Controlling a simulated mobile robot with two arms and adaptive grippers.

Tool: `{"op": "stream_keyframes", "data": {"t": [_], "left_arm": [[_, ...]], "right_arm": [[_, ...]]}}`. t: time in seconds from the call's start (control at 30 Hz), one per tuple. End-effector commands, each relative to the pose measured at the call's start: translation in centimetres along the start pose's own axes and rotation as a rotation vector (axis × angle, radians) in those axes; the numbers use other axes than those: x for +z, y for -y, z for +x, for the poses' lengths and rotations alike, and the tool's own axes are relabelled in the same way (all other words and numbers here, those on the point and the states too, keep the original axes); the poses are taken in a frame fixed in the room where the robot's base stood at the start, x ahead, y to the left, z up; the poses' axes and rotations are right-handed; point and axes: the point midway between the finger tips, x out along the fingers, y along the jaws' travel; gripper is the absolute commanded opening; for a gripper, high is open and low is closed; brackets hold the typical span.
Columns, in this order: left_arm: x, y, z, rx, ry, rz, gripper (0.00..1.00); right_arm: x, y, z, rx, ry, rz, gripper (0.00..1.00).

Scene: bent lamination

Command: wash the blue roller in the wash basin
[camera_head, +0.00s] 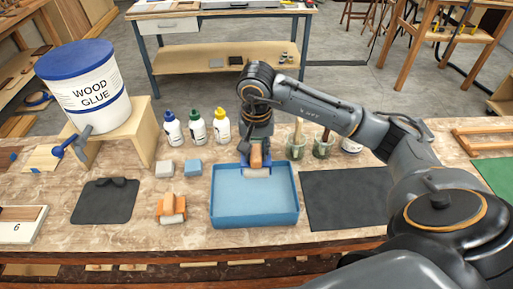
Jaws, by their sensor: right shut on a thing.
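The wash basin (297,207) is a shallow blue tray in the middle of the table, with pale blue water or a pale blue floor inside. My right gripper (257,150) points down over the basin's back edge. It is shut on the blue roller (257,171), which has an orange handle, some blue on it and a pale roller end. The roller is at the back of the basin; I cannot tell whether it touches the water. The fingers partly hide the handle. My left gripper is not in view.
An orange roller (171,208) lies left of the basin, near grey and blue sponge-like blocks (193,168). Glue bottles (197,128) stand behind. Jars with brushes (297,147) stand behind right. Dark mats (348,198) flank the basin. A wood glue bucket (88,92) stands left.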

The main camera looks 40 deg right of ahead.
Motion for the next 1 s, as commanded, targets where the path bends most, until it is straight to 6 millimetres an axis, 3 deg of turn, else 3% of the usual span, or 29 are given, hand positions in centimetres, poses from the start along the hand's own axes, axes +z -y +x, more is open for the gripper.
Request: {"op": "stream_keyframes", "data": {"t": [0.37, 0.8, 1.0], "left_arm": [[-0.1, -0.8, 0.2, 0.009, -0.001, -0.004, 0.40], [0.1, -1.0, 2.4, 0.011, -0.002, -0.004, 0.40], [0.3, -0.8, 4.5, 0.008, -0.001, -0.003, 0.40]], "right_arm": [[-0.2, -0.1, 1.3, 0.005, -0.004, 0.015, 0.03], [0.2, -0.1, 5.4, 0.004, -0.005, 0.014, 0.03], [0.3, -0.1, 7.6, 0.004, -0.007, 0.015, 0.03]]}}
